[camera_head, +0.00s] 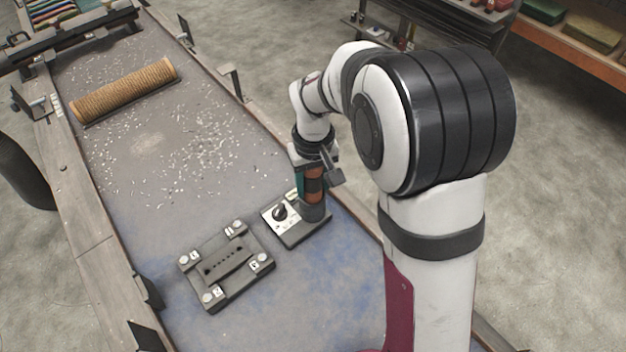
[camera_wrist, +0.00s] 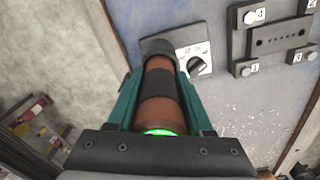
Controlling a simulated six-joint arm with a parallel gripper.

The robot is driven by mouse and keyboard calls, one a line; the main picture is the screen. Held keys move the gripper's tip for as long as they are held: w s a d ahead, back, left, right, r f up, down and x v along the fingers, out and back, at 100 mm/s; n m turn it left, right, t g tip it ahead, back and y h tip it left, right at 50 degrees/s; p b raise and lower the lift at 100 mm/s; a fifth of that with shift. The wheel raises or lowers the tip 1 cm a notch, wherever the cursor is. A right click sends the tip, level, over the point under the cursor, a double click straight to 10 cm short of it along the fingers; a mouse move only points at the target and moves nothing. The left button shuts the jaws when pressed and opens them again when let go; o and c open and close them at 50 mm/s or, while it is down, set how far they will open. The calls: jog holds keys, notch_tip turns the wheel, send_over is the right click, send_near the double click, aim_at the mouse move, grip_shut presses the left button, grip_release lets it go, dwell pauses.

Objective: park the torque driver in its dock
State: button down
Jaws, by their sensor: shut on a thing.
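The torque driver is an orange-brown cylinder with a black band, seen in the head view (camera_head: 315,186) and in the wrist view (camera_wrist: 159,112). A green ring glows at its near end in the wrist view. My gripper (camera_wrist: 160,82), with teal fingers, is shut on the driver, one finger on each side. The driver stands about upright. Its lower end meets a dark round cup (camera_wrist: 157,46), apparently the dock, beside a white panel with a black knob (camera_head: 280,212). I cannot tell how deep the driver sits in the cup.
A dark fixture plate (camera_head: 226,262) with numbered corner posts lies left of the dock.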

jog(key=shift+f, duration=0.1)
jog(key=shift+c, duration=1.1)
grip_release()
notch_tip(320, 180, up, 16)
jog(key=shift+s+d+f, duration=0.1)
jog(key=shift+s, duration=0.05)
jog(key=s+d+f+m, duration=0.1)
jog(key=s+d+m, duration=0.2)
jog(key=s, duration=0.4)
jog(key=s+d+f+m+y, duration=0.1)
jog(key=s+d+f+m, duration=0.1)
jog(key=s, duration=0.6)
jog(key=s+d+f+m, duration=0.2)
jog(key=s+d+m, duration=0.3)
jog(key=s, duration=0.3)
jog(key=shift+s+f+y, duration=0.15)
jog(key=shift+f+y, duration=0.05)
jog(key=shift+y, duration=0.2)
